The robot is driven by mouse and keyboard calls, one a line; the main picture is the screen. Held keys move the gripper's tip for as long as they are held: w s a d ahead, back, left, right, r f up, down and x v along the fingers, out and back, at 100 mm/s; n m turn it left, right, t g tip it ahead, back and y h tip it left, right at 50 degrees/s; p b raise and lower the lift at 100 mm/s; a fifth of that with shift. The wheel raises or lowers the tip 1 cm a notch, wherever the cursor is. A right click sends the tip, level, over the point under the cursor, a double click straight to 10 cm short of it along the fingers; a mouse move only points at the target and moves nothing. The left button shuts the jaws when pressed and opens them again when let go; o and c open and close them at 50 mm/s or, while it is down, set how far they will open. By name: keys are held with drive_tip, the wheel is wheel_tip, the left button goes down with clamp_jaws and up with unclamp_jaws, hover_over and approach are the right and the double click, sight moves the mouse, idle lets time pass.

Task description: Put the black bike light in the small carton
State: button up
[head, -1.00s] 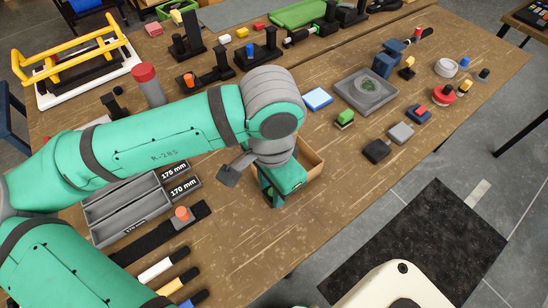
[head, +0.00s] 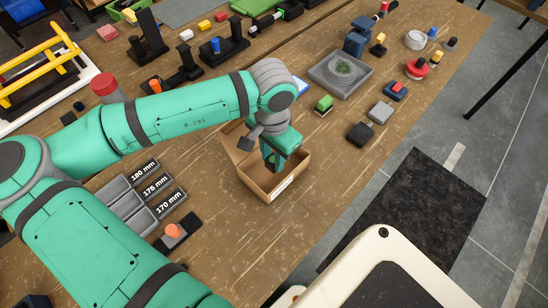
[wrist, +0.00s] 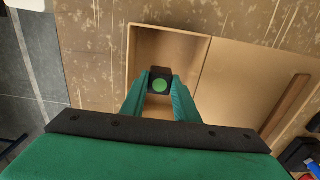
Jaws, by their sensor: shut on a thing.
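My gripper (wrist: 160,88) is shut on the black bike light (wrist: 161,72), a small dark block with a round green face between the fingertips. In the head view my gripper (head: 271,160) points down over the small carton (head: 284,188), an open brown cardboard box with a raised flap at its left. The wrist view shows the carton (wrist: 190,70) beneath and around the held light. The fingers overlap the carton's opening; I cannot tell how far below the rim the light is. In the head view the light is mostly hidden by the fingers.
To the right on the table are a black block (head: 360,134), a grey block (head: 380,112), a green block (head: 324,103) and a grey tray (head: 341,70). Grey labelled bins (head: 128,205) stand left of the carton. The table in front of the carton is clear.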

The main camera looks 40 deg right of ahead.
sight(273, 156)
drive_tip(key=shift+w+d+f, duration=0.1)
drive_tip(key=shift+d+f, duration=0.05)
drive_tip(key=shift+f, duration=0.1)
drive_tip(key=f, duration=0.3)
drive_tip(key=shift+w+d, duration=0.2)
drive_tip(key=shift+w, duration=0.1)
drive_tip(key=shift+s+f, duration=0.15)
drive_tip(key=shift+f, duration=0.2)
drive_tip(key=shift+f, duration=0.15)
drive_tip(key=o, duration=1.1)
drive_tip(key=shift+c, duration=0.2)
wheel_tip(273, 156, up, 12)
drive_tip(key=shift+r, duration=0.2)
